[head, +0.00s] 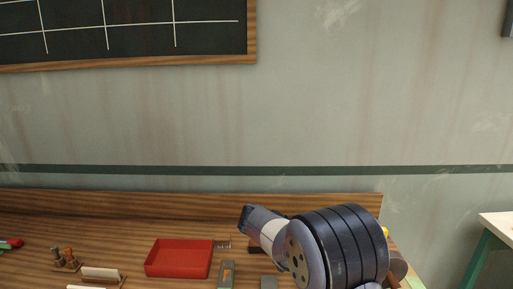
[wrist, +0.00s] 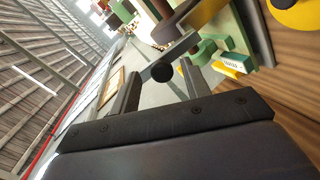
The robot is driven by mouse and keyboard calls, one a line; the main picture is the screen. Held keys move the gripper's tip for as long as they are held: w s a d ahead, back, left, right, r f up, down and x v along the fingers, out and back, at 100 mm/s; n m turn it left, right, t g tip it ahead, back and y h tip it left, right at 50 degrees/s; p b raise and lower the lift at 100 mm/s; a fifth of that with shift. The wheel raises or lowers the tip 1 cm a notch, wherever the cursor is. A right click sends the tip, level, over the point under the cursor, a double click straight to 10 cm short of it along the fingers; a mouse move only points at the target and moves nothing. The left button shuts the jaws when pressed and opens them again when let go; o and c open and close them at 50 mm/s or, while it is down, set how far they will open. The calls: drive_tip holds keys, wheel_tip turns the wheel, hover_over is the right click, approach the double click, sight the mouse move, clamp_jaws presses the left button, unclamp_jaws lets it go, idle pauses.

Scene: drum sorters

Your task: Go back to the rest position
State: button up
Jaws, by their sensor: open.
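My gripper (wrist: 160,78) shows in the wrist view, its two dark fingers apart. In the head view my arm, with dark blue ringed and white parts, is over the right end of the wooden bench (head: 130,238), and my gripper cannot be made out there.
On the bench are a red tray (head: 178,259), a grey-green tool with orange (head: 227,274), a small wooden stand (head: 66,260) and a pale block (head: 101,274). A chalkboard (head: 130,30) hangs on the wall. A white-topped green table (head: 495,224) stands at the right.

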drive_tip(key=shift+f, duration=0.1)
drive_tip(key=f+b+v, duration=0.1)
drive_tip(key=b+v, duration=0.1)
drive_tip(key=v, duration=0.9)
drive_tip(key=shift+y, duration=0.7)
drive_tip(key=d+p, duration=0.1)
drive_tip(key=d, duration=0.2)
drive_tip(key=d+f+p, duration=0.1)
drive_tip(key=d, duration=0.3)
drive_tip(key=d+p, duration=0.1)
drive_tip(key=d, duration=0.3)
drive_tip(key=shift+d+f+p, duration=0.25)
drive_tip(key=shift+p, duration=0.15)
